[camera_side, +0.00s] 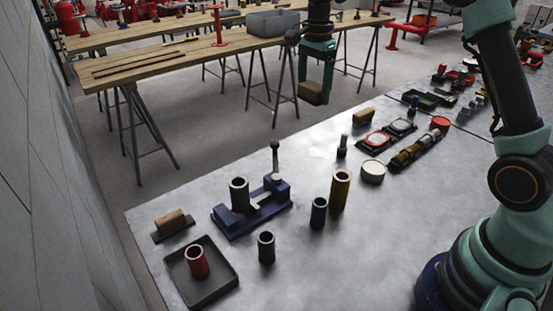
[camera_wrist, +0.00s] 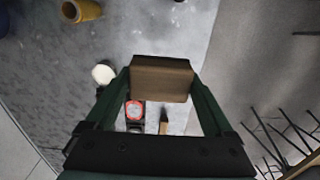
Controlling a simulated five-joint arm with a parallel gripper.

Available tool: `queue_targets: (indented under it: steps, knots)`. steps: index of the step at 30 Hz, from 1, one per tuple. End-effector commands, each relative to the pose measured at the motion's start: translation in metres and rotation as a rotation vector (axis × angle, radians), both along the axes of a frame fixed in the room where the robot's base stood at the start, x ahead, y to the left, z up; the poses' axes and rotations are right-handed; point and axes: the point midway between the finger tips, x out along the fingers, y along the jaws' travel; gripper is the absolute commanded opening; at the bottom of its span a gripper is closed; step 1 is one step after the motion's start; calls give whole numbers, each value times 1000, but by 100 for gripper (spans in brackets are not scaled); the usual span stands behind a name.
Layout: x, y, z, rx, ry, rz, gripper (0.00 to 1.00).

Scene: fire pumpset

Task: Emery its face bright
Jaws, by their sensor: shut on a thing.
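My gripper (camera_side: 316,82) is raised above the far edge of the grey bench. It is shut on a brown block (camera_side: 311,93), which also shows between the fingers in the wrist view (camera_wrist: 160,78). The block's underside is not clear. On the bench, a blue clamp fixture (camera_side: 256,208) holds an upright dark green tube (camera_side: 240,196). Its pale ring-shaped top end faces up. The block is well apart from this tube, up and to its right in the side view. The task does not name whose face is meant, and I cannot tell.
A red tube (camera_side: 197,263) stands in a dark tray (camera_side: 222,288). Black (camera_side: 266,249), blue (camera_side: 318,214) and yellow (camera_side: 340,191) tubes stand upright. A wood-handled tool (camera_side: 172,223) lies at left. A white round tin (camera_side: 373,172) and red-rimmed dish (camera_side: 375,142) sit at right.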

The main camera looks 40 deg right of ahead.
Motion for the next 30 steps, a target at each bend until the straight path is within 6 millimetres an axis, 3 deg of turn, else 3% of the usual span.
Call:
queue_targets:
  steps: [7,8,10,11,17,20,30]
  knots:
    - [0,0,1,0,-1,0,27]
    - [0,0,1,0,-1,0,76]
    - [0,0,1,0,-1,0,49]
    - [0,0,1,0,-1,0,43]
    - [1,16,-1,0,-1,44,43]
    - [2,44,-4,0,-1,123,43]
    - [-23,186,-18,0,-1,541,43]
